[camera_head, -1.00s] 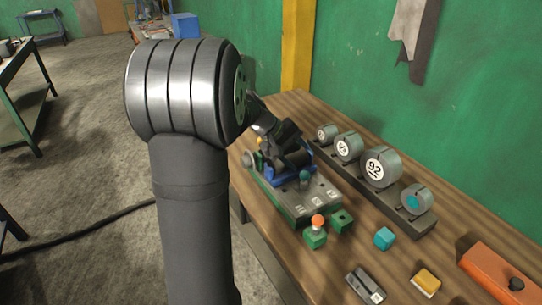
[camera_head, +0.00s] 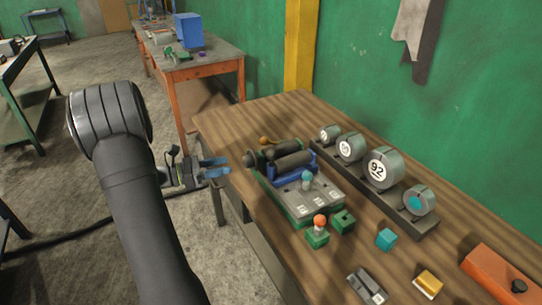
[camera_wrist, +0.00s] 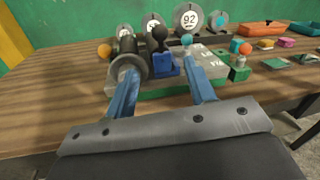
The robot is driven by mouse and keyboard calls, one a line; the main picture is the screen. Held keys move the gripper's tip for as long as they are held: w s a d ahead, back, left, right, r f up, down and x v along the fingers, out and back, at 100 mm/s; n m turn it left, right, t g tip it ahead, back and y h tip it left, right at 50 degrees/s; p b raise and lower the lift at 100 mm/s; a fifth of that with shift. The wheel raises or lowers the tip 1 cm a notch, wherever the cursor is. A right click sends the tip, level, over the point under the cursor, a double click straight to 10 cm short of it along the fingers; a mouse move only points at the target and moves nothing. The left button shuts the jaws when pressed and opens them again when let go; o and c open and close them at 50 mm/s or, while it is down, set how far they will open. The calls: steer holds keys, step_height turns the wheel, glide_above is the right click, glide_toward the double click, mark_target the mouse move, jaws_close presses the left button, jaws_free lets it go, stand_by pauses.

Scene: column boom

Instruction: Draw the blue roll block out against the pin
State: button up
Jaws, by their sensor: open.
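The blue roll block (camera_head: 284,181) sits on the grey-topped green fixture (camera_head: 326,208) on the wooden bench, with dark rollers lying at it. It also shows in the wrist view (camera_wrist: 167,82), a dark round end above it. A pin with a teal ball knob (camera_head: 306,177) stands upright beside the block; its ball also shows in the wrist view (camera_wrist: 187,39). My gripper (camera_head: 225,166) is open and empty, off the bench's left edge and apart from the block. Its blue fingers (camera_wrist: 160,72) point toward the fixture in the wrist view. The pin's lower end is hidden.
A rack of numbered grey discs (camera_head: 381,168) stands behind the fixture. An orange-knobbed green piece (camera_head: 318,232), a teal cube (camera_head: 385,239), a yellow block (camera_head: 428,284) and an orange box (camera_head: 500,272) lie to the right.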

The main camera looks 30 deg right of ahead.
mark_target(271, 155)
steer(key=s+d, duration=0.1)
steer(key=d, duration=0.4)
steer(key=s+d, duration=0.1)
steer(key=d, duration=0.4)
steer(key=s+d, duration=0.1)
steer(key=d, duration=0.4)
steer(key=shift+d, duration=0.35)
